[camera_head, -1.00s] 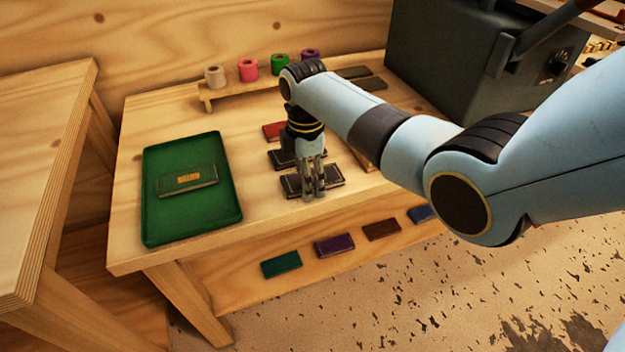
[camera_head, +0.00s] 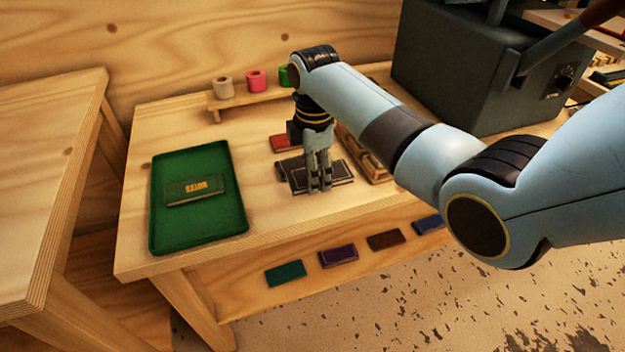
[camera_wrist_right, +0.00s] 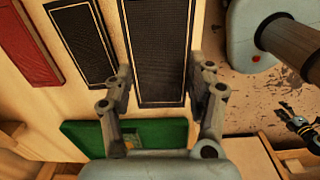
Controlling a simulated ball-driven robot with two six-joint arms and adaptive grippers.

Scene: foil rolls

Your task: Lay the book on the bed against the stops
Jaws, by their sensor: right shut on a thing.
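My right gripper (camera_head: 318,188) is shut on a dark book (camera_head: 341,174) with a thin pale border, a little above the table. In the right wrist view the book (camera_wrist_right: 158,50) shows between the two fingers (camera_wrist_right: 165,92). A second dark book (camera_head: 284,171) lies just behind it, partly covered, and a red book (camera_head: 284,143) lies farther back. The dark grey press (camera_head: 450,70) stands at the back right. I cannot make out its bed or stops; my right arm covers part of that area.
A green tray (camera_head: 236,215) holding a dark green book (camera_head: 195,189) with gold lettering sits on the table's left. Foil rolls (camera_head: 256,80) stand on a small wooden rack behind. A wooden frame (camera_head: 376,172) lies right of the gripper. Coloured pieces (camera_head: 338,256) line the lower front.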

